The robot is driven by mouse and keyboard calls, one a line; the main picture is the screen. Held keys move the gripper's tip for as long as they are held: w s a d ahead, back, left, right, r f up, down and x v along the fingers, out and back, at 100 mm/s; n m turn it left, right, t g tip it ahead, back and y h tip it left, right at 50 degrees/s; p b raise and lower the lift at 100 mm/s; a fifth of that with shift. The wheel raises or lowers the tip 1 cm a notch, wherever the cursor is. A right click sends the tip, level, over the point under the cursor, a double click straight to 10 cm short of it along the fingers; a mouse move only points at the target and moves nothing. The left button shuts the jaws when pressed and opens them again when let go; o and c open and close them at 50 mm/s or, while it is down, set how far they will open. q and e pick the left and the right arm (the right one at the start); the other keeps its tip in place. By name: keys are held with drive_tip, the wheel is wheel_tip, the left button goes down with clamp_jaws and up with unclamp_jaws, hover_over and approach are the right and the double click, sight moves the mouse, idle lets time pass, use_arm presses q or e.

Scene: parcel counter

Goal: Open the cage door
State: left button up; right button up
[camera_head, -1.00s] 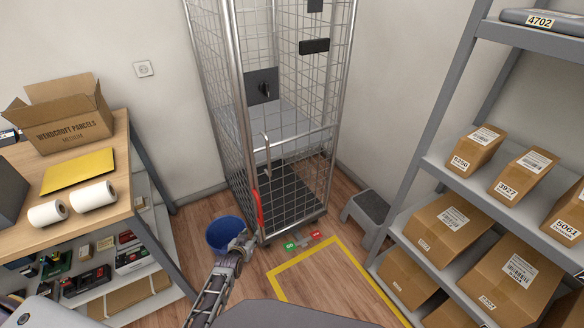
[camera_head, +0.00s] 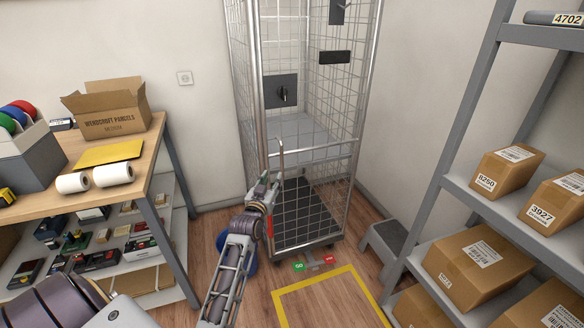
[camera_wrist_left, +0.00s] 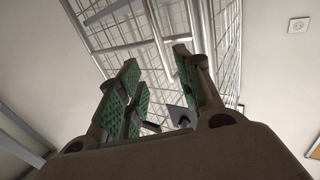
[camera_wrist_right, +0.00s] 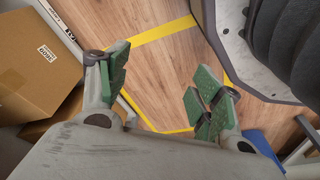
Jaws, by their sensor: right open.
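The tall wire-mesh cage (camera_head: 318,160) stands against the back wall in the head view. A dark plate with a black latch (camera_head: 283,95) is on its mesh. A thin metal rod with a bent top (camera_head: 281,158) runs down near its front left post, above a red part that my arm partly covers. My left gripper (camera_head: 268,184) is beside the rod's lower end. In the left wrist view its fingers (camera_wrist_left: 158,72) are apart, with cage bars beyond; I cannot tell whether the rod lies between them. My right gripper (camera_wrist_right: 158,80) is open and empty above the floor.
A blue bucket (camera_head: 223,250) is partly behind my left arm. A wooden bench (camera_head: 140,150) stands left, a parcel shelf (camera_head: 455,190) right. A grey step stool (camera_head: 383,243) is right of the cage. Yellow-taped floor (camera_head: 330,300) in front is clear.

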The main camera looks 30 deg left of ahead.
use_arm(q)
drive_tip(key=shift+r, duration=0.2)
use_arm(e)
drive_tip(key=shift+d+r, duration=0.1)
use_arm(q)
drive_tip(key=shift+w, duration=0.1)
approach(281, 161)
drive_tip(key=w, duration=0.2)
drive_tip(key=x, duration=0.1)
drive_tip(key=b+x, duration=0.1)
drive_tip(key=shift+w+a, duration=0.25)
drive_tip(key=shift+a, duration=0.05)
drive_tip(key=shift+x, duration=1.35)
drive_tip(key=shift+b+x, duration=0.5)
drive_tip(key=shift+x, duration=1.1)
drive_tip(key=shift+w, duration=0.1)
use_arm(e)
wheel_tip(281, 161, up, 6)
drive_tip(key=w+a, duration=0.1)
drive_tip(key=a, duration=0.1)
drive_tip(key=shift+w, duration=0.2)
